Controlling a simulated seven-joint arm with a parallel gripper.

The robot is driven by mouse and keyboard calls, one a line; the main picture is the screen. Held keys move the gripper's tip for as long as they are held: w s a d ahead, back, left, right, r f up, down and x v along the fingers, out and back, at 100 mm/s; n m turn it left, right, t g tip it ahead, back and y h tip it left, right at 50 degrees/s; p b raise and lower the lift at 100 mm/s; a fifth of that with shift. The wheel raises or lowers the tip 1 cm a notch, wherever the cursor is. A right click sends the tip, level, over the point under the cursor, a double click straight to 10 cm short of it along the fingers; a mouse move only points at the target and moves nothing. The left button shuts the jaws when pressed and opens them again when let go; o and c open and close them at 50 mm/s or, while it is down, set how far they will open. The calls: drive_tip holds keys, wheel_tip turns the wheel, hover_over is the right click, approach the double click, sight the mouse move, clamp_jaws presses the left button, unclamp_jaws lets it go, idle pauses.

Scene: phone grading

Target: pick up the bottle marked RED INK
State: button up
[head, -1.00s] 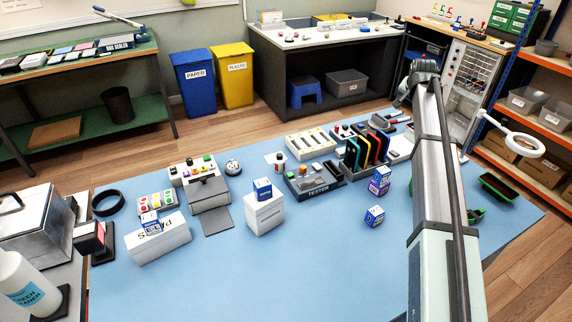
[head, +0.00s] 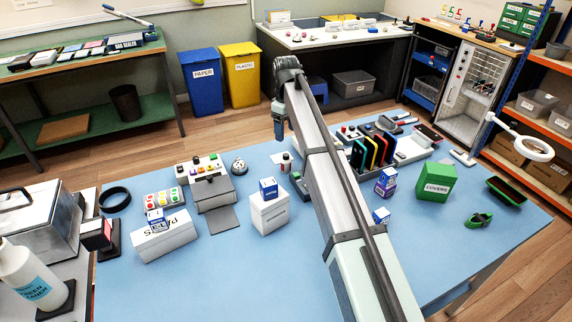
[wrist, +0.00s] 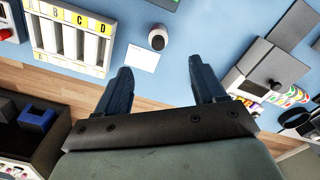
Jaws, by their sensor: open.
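A small white bottle with a dark cap and a reddish label (head: 286,163) stands on the blue mat near the middle of the table in the head view. Its lettering is too small to read. In the wrist view a pale bottle with a dark top (wrist: 157,39) stands at the edge of a white card (wrist: 143,58), seen from above. My gripper (wrist: 166,82) is open and empty, its two dark blue fingers spread, with the bottle beyond the fingertips. In the head view my gripper hangs above and behind the bottle, and its fingertips are hard to make out.
A rack marked A, B, C, D (wrist: 72,40) stands left of the bottle in the wrist view. A grey box with a flap (head: 212,192) is left of it in the head view. A white box (head: 269,212) stands in front. My arm hides part of the tester.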

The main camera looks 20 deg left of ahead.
sight(286, 155)
wheel_tip(286, 155, down, 8)
drive_tip(key=shift+s+a+f, duration=0.1)
drive_tip(key=shift+s+a, duration=0.05)
drive_tip(key=shift+w+f, duration=0.2)
drive_tip(key=shift+f, duration=1.2)
drive_tip(key=shift+w+f, duration=0.2)
drive_tip(key=shift+f, duration=1.2)
drive_tip(key=shift+c, duration=0.3)
drive_tip(key=c, duration=1.1)
